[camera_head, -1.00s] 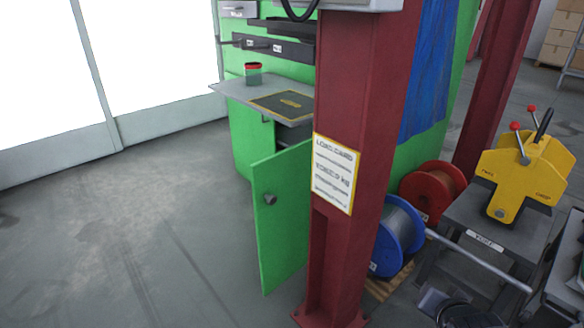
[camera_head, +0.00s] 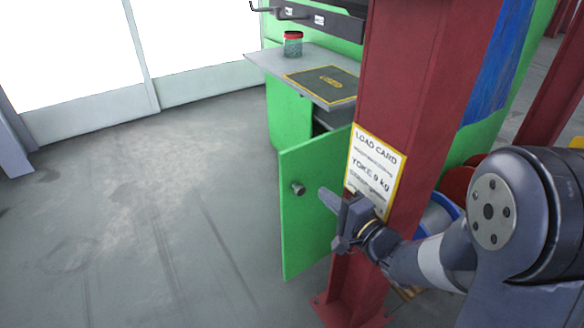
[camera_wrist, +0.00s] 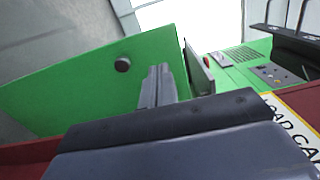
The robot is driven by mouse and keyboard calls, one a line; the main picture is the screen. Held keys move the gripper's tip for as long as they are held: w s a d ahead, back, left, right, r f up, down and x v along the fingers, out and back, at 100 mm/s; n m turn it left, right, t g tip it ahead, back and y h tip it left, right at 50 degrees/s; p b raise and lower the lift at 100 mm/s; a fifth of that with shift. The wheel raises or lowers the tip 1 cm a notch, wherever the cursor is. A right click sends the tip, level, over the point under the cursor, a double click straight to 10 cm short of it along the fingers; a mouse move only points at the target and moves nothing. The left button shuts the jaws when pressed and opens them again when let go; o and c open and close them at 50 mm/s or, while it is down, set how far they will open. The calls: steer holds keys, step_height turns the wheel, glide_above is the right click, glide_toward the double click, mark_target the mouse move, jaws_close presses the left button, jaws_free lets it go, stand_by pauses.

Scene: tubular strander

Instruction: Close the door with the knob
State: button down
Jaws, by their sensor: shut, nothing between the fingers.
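The green door (camera_head: 308,215) stands open below the workbench, swung out toward me, with a dark gap behind its top edge. Its round dark knob (camera_head: 298,188) is on the face, near the free left edge. My gripper (camera_head: 326,196) is shut and empty, just right of the knob and apart from it in the head view. In the wrist view the door (camera_wrist: 85,85) fills the left, with the knob (camera_wrist: 122,64) up and left of my gripper's fingers (camera_wrist: 157,85). Whether the fingers touch the door cannot be told.
A red steel column (camera_head: 400,110) with a load card (camera_head: 374,172) stands right beside my gripper and forearm. The bench top (camera_head: 262,62) holds a red-lidded jar (camera_head: 293,44) and a dark mat. The floor (camera_head: 150,200) left of the door is clear.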

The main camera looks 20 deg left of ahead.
mark_target(289, 163)
steer(key=b+x, duration=0.3)
steer(key=x, duration=0.8)
steer(key=shift+f, duration=0.15)
steer(key=shift+w+a+b, duration=0.3)
steer(key=shift+w+a, duration=0.1)
steer(key=shift+a, duration=0.1)
